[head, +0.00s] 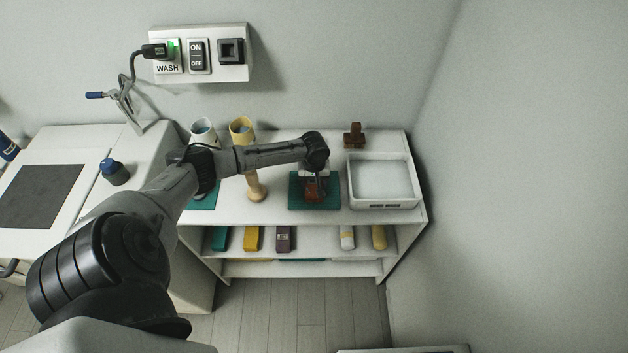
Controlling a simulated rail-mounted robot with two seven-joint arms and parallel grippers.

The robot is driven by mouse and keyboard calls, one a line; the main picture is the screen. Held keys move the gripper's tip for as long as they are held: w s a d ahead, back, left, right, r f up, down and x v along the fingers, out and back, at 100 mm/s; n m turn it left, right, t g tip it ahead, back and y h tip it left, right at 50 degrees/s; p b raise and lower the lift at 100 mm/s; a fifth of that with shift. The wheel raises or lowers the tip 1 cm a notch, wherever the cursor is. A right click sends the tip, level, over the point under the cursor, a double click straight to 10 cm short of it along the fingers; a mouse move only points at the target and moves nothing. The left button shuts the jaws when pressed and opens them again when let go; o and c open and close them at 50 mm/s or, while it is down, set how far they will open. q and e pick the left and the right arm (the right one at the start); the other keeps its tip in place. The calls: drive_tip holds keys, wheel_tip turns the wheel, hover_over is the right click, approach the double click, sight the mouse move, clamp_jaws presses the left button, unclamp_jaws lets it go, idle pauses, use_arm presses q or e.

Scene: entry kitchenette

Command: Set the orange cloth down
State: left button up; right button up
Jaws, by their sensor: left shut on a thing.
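My left gripper (317,190) points down over a teal mat (298,200) on the white shelf top. It is shut on a small orange-red thing, which looks like the orange cloth (311,188). The gripper partly hides the cloth. I cannot tell whether the cloth touches the mat or hangs just above it. My right gripper is not in view.
A white tray (414,185) stands right of the mat, with a brown block-like object (354,135) behind. A wooden peg-shaped object (256,188), a yellow cup (241,128) and a white cup (203,131) stand left. Several coloured packs sit on the shelf below.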

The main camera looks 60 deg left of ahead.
use_arm(q)
drive_tip(key=shift+f, duration=0.15)
drive_tip(key=o, duration=0.9)
drive_tip(key=shift+o, duration=0.2)
